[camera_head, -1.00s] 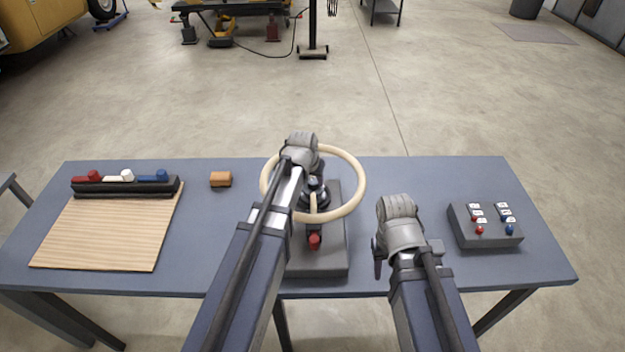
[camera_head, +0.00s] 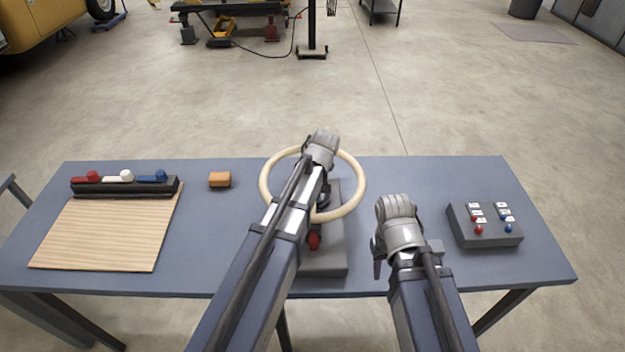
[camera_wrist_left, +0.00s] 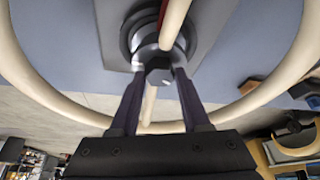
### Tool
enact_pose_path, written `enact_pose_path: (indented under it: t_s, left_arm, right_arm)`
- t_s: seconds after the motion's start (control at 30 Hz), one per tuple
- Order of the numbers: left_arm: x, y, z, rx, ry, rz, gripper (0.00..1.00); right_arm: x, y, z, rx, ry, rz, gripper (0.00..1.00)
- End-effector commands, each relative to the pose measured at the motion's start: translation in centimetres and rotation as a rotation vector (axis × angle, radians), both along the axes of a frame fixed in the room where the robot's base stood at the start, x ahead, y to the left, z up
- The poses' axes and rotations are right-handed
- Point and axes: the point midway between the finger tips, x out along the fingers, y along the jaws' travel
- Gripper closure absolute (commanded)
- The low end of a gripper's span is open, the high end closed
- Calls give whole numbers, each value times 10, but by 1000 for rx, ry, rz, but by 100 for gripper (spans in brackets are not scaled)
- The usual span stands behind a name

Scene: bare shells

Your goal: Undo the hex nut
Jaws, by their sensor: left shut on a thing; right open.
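The hex nut (camera_wrist_left: 158,74) is a dark six-sided piece at the hub of a cream ring-shaped wheel (camera_head: 361,190). In the left wrist view, the two dark fingers of my left gripper (camera_wrist_left: 158,82) are closed on the nut from both sides. In the head view my left wrist and forearm hide the nut and most of the hub. The wheel stands on a grey base plate (camera_head: 330,262) and also shows in the left wrist view (camera_wrist_left: 40,88). My right gripper (camera_head: 379,260) is open and empty, right of the base plate; its fingers are mostly hidden.
A red part (camera_head: 314,240) shows on the near side of the base. A wooden board (camera_head: 105,235), a dark rack (camera_head: 125,188) with red, white and blue pieces, and an orange block (camera_head: 219,180) are at left. A switch box (camera_head: 484,238) is at right. The blue-grey table (camera_head: 440,185) has free room between.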

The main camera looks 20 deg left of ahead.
Motion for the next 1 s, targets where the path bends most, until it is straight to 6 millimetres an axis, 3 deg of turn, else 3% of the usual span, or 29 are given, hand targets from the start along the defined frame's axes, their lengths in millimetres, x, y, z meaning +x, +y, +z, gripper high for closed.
enact_pose_path:
  t_s: [0.5,1.0]
  left_arm:
    - [2,-2,0,-1,2,385,100]
    - [1,-3,-1,-3,2,499,100]
  right_arm:
    - [0,0,0,0,0,0,57]
    - [0,0,0,0,0,0,57]
